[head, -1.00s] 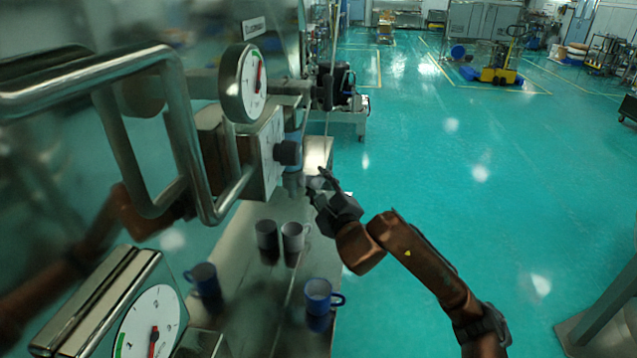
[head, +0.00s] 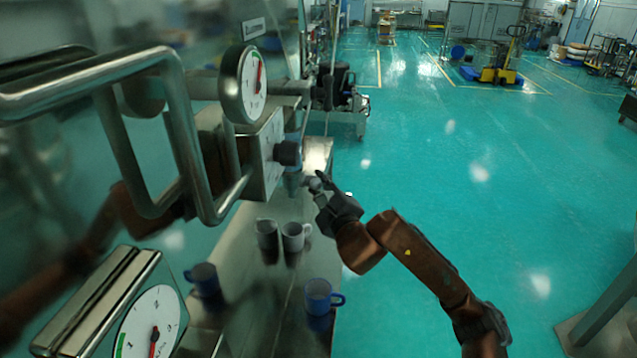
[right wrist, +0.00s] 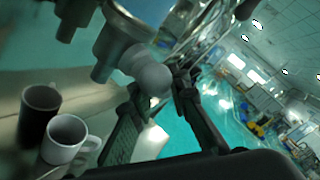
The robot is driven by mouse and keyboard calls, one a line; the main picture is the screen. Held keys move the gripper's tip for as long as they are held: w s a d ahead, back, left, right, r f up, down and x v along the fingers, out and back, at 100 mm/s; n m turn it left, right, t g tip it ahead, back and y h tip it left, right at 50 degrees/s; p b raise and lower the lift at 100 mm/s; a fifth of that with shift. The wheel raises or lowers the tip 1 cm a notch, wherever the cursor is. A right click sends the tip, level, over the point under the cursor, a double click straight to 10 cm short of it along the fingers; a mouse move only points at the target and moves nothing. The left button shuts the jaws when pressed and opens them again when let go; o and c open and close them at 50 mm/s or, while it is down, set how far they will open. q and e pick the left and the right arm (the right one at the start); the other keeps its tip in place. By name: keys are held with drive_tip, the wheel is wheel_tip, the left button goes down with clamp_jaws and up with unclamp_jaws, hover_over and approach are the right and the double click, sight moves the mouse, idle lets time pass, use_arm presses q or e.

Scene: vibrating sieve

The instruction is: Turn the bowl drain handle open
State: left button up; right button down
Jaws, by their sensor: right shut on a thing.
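The bowl drain (head: 294,182) is a small metal outlet under the machine's grey box, above the steel table. Its handle ends in a rounded grey knob, seen close in the right wrist view (right wrist: 150,76). My right gripper (head: 317,184) is at the drain's right side, shut on the handle. In the right wrist view the gripper (right wrist: 158,105) has its dark fingers on either side of the knob. In the head view the fingers hide much of the handle. My left gripper does not show; the brown arm shape at left looks like a reflection.
Below the drain stand a dark mug (head: 266,234) and a white mug (head: 294,237). Two blue mugs (head: 204,278) (head: 318,296) stand nearer on the steel table (head: 268,315). Dial gauges and a bent metal bar (head: 180,130) are at left.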

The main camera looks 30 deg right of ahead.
drive_tip(key=shift+r+m+g+p, duration=0.3)
drive_tip(key=shift+g+p, duration=0.2)
drive_tip(key=shift+p, duration=0.2)
drive_tip(key=m+g+y+p, duration=0.1)
drive_tip(key=g+p, duration=0.2)
drive_tip(key=p, duration=0.1)
drive_tip(key=m+g+y+p, duration=0.1)
drive_tip(key=g+p, duration=0.2)
drive_tip(key=p, duration=0.2)
drive_tip(key=m+g+y+p, duration=0.1)
drive_tip(key=g+y+p, duration=0.1)
drive_tip(key=g+p, duration=0.1)
drive_tip(key=shift+d+r+m+p, duration=0.1)
drive_tip(key=shift+m+p, duration=0.2)
drive_tip(key=shift+p, duration=0.4)
drive_tip(key=shift+g+y+p, duration=0.5)
drive_tip(key=shift+p, duration=0.35)
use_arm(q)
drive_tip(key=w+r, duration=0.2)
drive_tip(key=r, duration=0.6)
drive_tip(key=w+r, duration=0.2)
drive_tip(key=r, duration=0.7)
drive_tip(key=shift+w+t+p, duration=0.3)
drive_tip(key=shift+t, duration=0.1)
use_arm(e)
drive_tip(key=shift+f, duration=0.25)
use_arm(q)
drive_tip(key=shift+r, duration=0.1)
